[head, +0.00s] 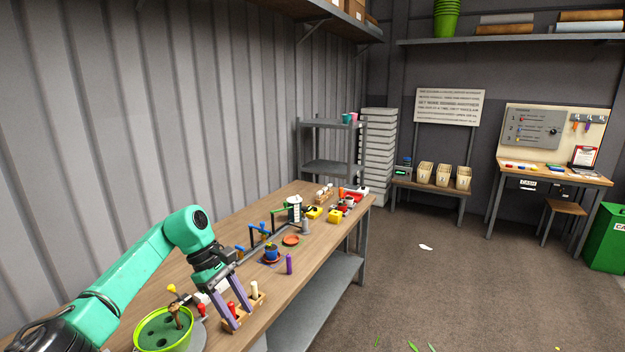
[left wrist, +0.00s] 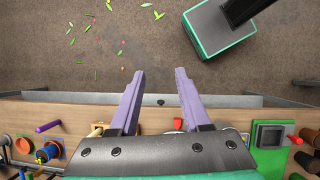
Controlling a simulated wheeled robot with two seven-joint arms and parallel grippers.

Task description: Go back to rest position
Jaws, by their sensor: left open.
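My left gripper (head: 235,302) hangs over the near part of the wooden workbench (head: 325,226), its two purple fingers apart and nothing seen between them. In the left wrist view the open fingers (left wrist: 160,82) reach across the bench's front edge, with the floor beyond. In the head view a small wooden stand (head: 257,301) with a white-topped peg and a red peg is just beside the fingers, partly hidden by them. A green bowl (head: 147,333) stands left of the gripper. My right gripper is in neither view.
A ribbed wall (head: 180,100) closes the left side. The floor (head: 440,290) to the right is open, with scattered leaves. A green bin (head: 604,238) is far right.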

